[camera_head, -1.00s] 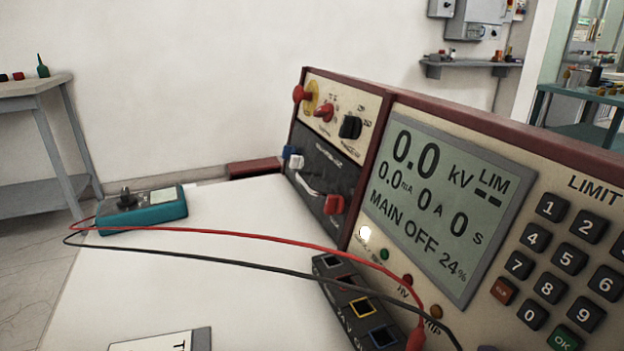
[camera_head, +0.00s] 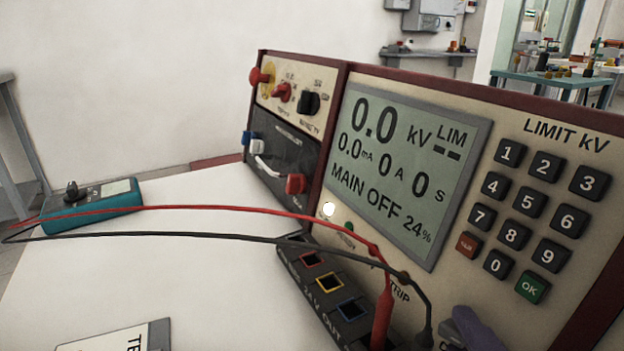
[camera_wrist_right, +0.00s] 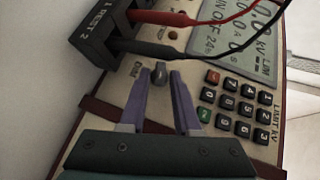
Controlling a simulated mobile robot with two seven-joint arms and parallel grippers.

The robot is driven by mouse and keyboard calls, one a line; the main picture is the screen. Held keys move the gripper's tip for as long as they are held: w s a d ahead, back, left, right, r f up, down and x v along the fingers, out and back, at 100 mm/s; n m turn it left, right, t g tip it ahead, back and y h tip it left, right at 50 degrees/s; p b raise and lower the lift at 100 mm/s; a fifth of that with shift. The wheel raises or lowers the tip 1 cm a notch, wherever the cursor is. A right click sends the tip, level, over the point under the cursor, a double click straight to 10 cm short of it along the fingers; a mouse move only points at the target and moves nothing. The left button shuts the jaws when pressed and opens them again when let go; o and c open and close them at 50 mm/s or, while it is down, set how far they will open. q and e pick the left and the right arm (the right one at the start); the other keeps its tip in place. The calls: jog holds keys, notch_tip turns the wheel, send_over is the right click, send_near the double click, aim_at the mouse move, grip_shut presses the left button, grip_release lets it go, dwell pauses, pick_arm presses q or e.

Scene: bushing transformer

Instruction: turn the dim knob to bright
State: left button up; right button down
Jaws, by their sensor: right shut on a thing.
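The dim knob (camera_wrist_right: 160,73) is a small grey knob on the cream front panel of the test set. In the right wrist view it sits between the tips of the two purple fingers of my right gripper (camera_wrist_right: 160,80). The gripper is shut on it. In the head view only a purple part of the right gripper (camera_head: 468,328) shows at the bottom edge, so the grip is mostly cut off there. The display (camera_head: 398,175) reads 0.0 kV and MAIN OFF 24%. My left gripper is not in view.
A keypad (camera_head: 530,215) is right of the display. The white tabletop (camera_head: 180,270) is mostly clear.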

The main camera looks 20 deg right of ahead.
jog(key=c, duration=0.9)
grip_release()
jog(key=shift+o, duration=0.2)
jog(key=p+v, duration=0.1)
jog(key=v, duration=0.9)
